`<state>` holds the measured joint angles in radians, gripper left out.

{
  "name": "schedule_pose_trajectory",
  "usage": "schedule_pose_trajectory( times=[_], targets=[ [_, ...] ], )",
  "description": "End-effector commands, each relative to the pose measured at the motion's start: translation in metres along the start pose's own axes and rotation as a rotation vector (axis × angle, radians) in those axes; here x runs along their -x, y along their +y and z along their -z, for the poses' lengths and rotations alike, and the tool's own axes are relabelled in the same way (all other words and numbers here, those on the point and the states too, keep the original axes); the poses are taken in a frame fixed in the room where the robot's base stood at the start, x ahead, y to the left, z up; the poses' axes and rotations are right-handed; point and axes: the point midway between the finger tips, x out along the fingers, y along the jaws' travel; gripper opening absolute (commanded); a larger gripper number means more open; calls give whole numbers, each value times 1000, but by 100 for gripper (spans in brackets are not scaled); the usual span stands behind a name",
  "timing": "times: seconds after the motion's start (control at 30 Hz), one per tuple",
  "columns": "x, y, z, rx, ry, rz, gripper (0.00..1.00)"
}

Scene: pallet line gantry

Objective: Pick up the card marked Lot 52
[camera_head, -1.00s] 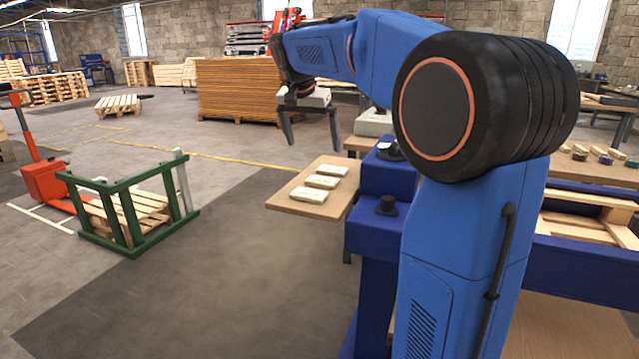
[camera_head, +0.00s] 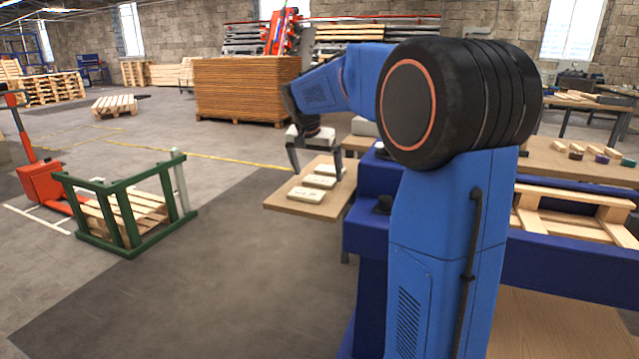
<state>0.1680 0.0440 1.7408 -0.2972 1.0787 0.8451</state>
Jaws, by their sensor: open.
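Three pale cards or blocks lie in a row on a small wooden side table (camera_head: 283,203): a near one (camera_head: 305,195), a middle one (camera_head: 318,181) and a far one (camera_head: 327,169). Any markings are too small to read, so I cannot tell which is Lot 52. My gripper (camera_head: 315,174) is open and points down over the far end of the row. Its fingers stand to either side of the far cards in the picture. Nothing is seen between them, and I cannot tell its exact height above the table.
A blue bench (camera_head: 370,232) adjoins the table on the right, with a black knob on it. A green frame (camera_head: 130,215) around a wooden pallet stands on the left, near an orange pallet jack (camera_head: 40,185). The floor between is clear.

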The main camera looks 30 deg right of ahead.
Motion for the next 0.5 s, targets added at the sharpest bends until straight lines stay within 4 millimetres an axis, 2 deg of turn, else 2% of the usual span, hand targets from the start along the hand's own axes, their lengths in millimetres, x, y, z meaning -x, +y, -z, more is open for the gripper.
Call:
schedule_pose_trajectory(
  times=[0.13,0.37,0.4,0.5],
  targets=[
    [-19,0,0,0,-2,-1,100],
    [-22,0,0,0,0,0,100],
    [-22,0,0,0,0,0,98],
    [-22,0,0,0,0,0,74]
  ],
)
